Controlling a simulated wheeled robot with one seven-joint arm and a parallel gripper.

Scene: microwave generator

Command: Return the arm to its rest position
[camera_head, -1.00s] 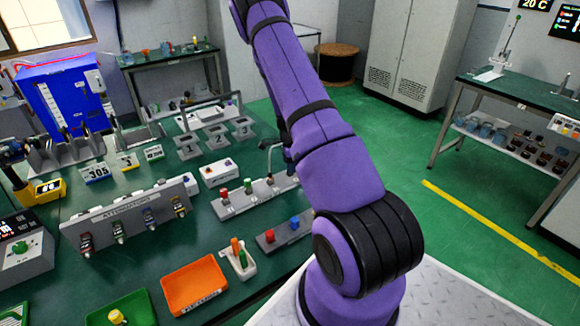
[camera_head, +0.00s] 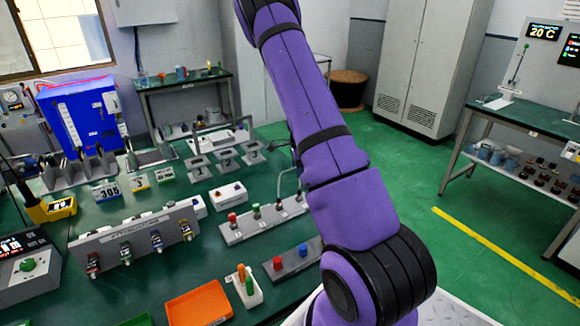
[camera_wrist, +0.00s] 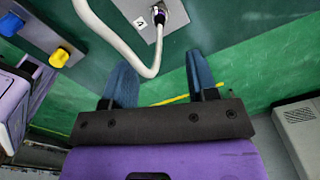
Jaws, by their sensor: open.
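My purple arm (camera_head: 330,155) crosses the head view from the lower right up to the top edge. Its gripper is not visible in that view. In the wrist view my gripper (camera_wrist: 161,78) shows two blue fingers spread wide apart. Nothing is between them. A pale hose (camera_wrist: 118,48) loops just beyond the fingers and ends at a dark plug on a grey block with a small numbered label.
The green bench (camera_head: 150,275) on the left holds an attenuator rack (camera_head: 140,240), a blue cabinet (camera_head: 80,118), an orange tray (camera_head: 200,305) and a white holder (camera_head: 244,287). A second bench (camera_head: 530,118) stands at right. Green floor between is clear.

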